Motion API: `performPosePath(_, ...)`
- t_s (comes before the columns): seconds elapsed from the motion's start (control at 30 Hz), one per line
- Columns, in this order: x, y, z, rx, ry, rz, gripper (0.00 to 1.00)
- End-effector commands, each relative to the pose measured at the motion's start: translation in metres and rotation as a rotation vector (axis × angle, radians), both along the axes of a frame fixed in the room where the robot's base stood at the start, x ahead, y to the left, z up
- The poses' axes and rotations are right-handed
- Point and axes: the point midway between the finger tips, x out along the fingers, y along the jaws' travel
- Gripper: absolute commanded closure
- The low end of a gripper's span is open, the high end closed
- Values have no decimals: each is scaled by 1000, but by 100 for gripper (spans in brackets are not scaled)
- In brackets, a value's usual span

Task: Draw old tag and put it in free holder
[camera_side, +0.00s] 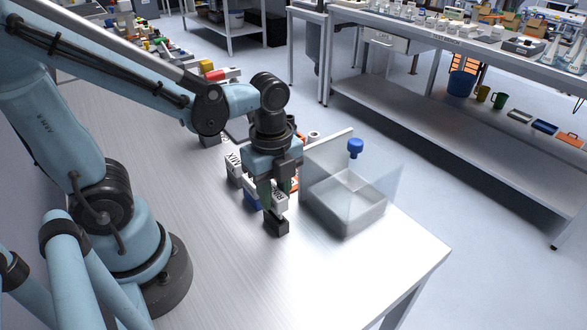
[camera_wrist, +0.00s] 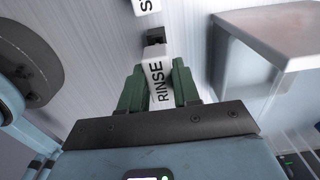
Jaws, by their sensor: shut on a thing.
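My gripper (camera_side: 275,193) has green fingers pointing down and is shut on a white tag. In the wrist view the tag (camera_wrist: 157,75) reads RINSE and sits between the two green fingers (camera_wrist: 158,88). In the side view the tag (camera_side: 281,202) shows just above a small dark holder (camera_side: 277,228). The dark holder also shows past the tag's end in the wrist view (camera_wrist: 155,37). I cannot tell whether the tag is seated in it or clear of it. Another white tag (camera_wrist: 145,6) marked S is cut off at the wrist view's top edge.
A clear-walled hopper box (camera_side: 345,200) with a blue knob (camera_side: 355,148) stands close right of my gripper. A white MIX tag (camera_side: 233,160) and a blue piece (camera_side: 251,200) are close on the left. The table's front right area (camera_side: 390,255) is bare.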

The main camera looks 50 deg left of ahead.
Motion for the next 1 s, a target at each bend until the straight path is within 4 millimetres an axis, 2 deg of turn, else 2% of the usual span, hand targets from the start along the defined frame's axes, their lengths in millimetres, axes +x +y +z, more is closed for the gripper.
performPosePath(1.0, 0, 0, -18, 0, 0, 0, 100)
